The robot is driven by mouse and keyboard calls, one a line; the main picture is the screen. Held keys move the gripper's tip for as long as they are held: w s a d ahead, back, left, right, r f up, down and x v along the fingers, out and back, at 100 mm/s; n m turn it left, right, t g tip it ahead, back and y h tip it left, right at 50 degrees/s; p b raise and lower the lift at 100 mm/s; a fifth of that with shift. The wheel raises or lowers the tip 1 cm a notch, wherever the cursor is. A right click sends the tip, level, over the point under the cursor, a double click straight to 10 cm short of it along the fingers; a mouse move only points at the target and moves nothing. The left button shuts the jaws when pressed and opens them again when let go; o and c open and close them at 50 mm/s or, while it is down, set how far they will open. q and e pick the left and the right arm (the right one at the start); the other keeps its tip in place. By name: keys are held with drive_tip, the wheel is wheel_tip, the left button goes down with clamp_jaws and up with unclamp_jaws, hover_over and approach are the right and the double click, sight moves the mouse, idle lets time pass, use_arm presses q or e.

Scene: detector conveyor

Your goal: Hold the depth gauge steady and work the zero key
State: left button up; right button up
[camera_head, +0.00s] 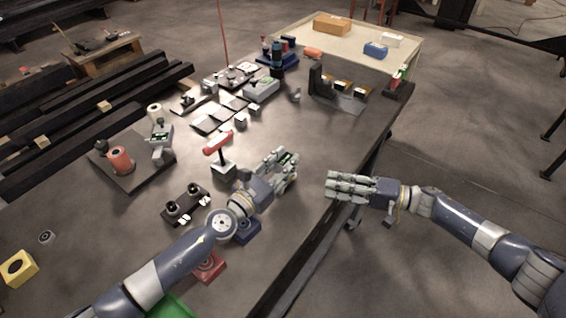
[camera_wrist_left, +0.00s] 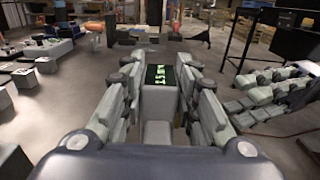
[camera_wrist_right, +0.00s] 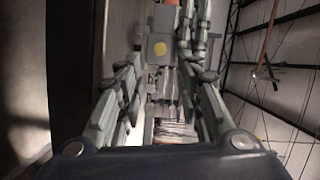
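The depth gauge (camera_head: 287,158) is a grey body with a dark display and green digits. It is between the fingers of my left gripper (camera_head: 283,170), raised at the table's right edge. In the left wrist view, the gauge's lit display (camera_wrist_left: 158,75) faces me, with fingers closed in on both sides. My right gripper (camera_head: 337,187) is empty, its fingers apart, to the right of the gauge and beyond the table edge; it also shows in the left wrist view (camera_wrist_left: 268,98). In the right wrist view, a grey block with a yellow round spot (camera_wrist_right: 160,48) lies ahead. I cannot make out the zero key.
The dark table (camera_head: 340,150) holds a red-topped stand (camera_head: 217,145), a black fixture with round knobs (camera_head: 186,204), a red block (camera_head: 208,266) and a yellow block (camera_head: 19,267). Open floor lies right.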

clamp_jaws()
idle(1.2)
